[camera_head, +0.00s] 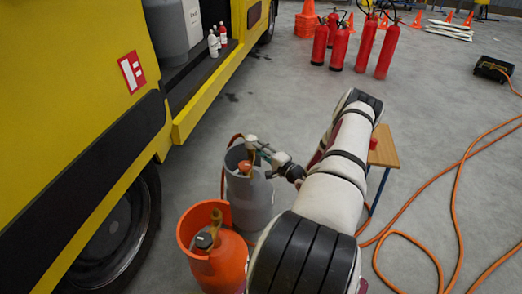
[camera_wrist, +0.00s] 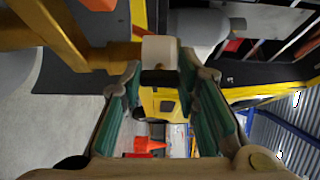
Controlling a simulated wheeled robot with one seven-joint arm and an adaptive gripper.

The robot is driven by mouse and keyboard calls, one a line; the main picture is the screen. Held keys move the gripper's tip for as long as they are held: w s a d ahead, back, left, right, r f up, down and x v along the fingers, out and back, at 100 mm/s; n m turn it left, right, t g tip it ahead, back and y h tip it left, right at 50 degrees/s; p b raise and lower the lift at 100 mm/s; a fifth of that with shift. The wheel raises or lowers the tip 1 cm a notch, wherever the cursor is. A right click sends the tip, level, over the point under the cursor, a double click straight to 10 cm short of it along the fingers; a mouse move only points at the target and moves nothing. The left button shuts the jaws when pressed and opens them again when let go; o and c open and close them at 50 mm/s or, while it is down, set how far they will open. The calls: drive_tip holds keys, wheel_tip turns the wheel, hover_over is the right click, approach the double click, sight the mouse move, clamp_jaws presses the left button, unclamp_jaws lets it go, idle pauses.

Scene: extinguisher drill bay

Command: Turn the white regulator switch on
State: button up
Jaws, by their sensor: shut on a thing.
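The white regulator switch (camera_wrist: 160,51) is a small pale block between the fingertips of my gripper (camera_wrist: 160,75) in the wrist view. A yellow-brown regulator body or pipe (camera_wrist: 85,55) joins it from the left. In the head view my gripper (camera_head: 264,152) reaches in from the right, over the top of the grey gas cylinder (camera_head: 250,197). It is shut on the switch. The switch is too small and covered there to tell its angle.
An orange gas cylinder (camera_head: 217,262) stands in front of the grey one. A yellow vehicle (camera_head: 60,100) is close on the left. A small wooden table (camera_head: 384,150) is behind my arm. Red extinguishers (camera_head: 364,45) stand at the back; an orange hose (camera_head: 456,190) lies on the right floor.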

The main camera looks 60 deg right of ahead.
drive_tip(key=o, duration=1.2)
drive_tip(key=shift+s, duration=0.15)
drive_tip(key=v, duration=1.1)
drive_tip(key=shift+s+a, duration=0.1)
drive_tip(key=shift+s, duration=0.25)
